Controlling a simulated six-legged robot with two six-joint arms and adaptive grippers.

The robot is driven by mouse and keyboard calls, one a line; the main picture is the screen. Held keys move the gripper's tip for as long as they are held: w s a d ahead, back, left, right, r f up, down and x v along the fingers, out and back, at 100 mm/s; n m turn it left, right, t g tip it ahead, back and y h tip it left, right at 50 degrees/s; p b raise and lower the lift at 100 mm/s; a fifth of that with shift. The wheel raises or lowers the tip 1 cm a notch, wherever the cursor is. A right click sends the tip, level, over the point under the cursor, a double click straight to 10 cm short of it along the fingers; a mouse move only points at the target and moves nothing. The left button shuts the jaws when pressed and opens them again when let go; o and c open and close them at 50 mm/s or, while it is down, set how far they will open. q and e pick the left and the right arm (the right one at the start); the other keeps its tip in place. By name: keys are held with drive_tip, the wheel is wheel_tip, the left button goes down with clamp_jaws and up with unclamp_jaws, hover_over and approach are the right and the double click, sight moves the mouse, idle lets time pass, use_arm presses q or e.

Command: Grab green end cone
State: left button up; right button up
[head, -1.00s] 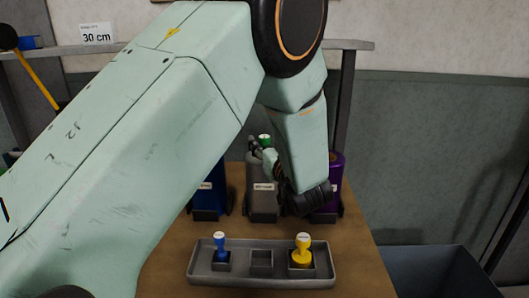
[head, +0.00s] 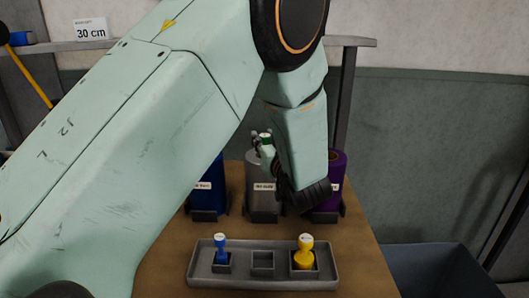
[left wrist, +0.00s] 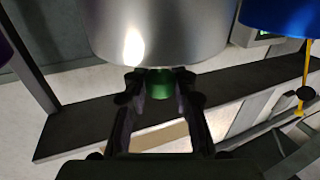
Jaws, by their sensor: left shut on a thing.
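The green end cone (head: 265,136) shows at the top of the silver roll (head: 262,172), partly hidden by my left gripper. In the left wrist view, the green end cone (left wrist: 160,84) sits between the two dark fingertips, close against the end of the silver roll (left wrist: 160,30). My left gripper (left wrist: 160,90) is shut on the cone, one finger on each side. In the head view its fingers (head: 258,147) are small and partly covered by my arm. My right gripper is in neither view.
A blue roll (head: 210,175) and a purple roll (head: 337,170) stand on either side of the silver one. In front, a grey tray (head: 262,283) holds a blue-handled die (head: 221,249) and a yellow-handled die (head: 304,252); its middle socket (head: 262,261) is empty. A dark bin (head: 440,270) stands right.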

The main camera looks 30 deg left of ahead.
use_arm(q)
clamp_jaws()
